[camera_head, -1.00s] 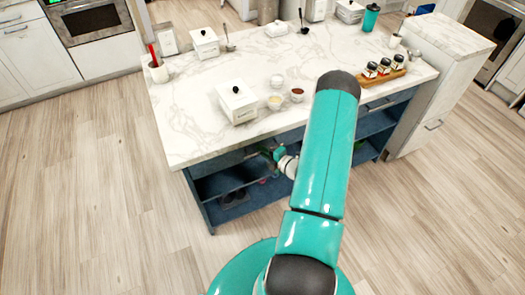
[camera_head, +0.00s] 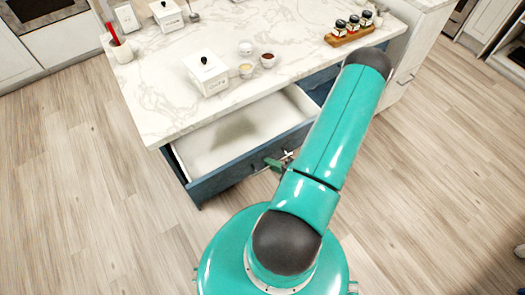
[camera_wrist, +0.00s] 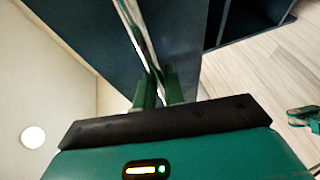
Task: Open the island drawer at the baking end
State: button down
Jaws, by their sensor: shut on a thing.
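The island drawer (camera_head: 215,178) is pulled out from under the marble top, with a blue front and a pale, empty-looking inside. My gripper (camera_head: 275,163) is at the drawer's front, towards its right part, largely hidden by my teal arm in the head view. In the wrist view, my gripper's green fingers (camera_wrist: 159,92) are shut on the drawer's metal bar handle (camera_wrist: 140,45). The dark blue drawer front (camera_wrist: 85,35) runs beside the handle.
The marble island top (camera_head: 160,95) holds a white lidded canister (camera_head: 207,75), small bowls (camera_head: 267,60) and a wooden rack of jars (camera_head: 348,36). A white cup with a red utensil (camera_head: 121,50) stands at the left corner. The wooden floor (camera_head: 80,200) at left is clear.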

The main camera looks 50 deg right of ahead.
jog(key=shift+s+a, duration=0.25)
jog(key=shift+s, duration=0.55)
jog(key=c, duration=1.8)
grip_release()
jog(key=s+r, duration=0.1)
jog(key=s, duration=0.3)
jog(key=s+d, duration=0.1)
jog(key=s, duration=0.4)
jog(key=s+r, duration=0.1)
jog(key=s, duration=0.3)
jog(key=shift+s+d+r, duration=0.25)
jog(key=shift+d+r, duration=0.05)
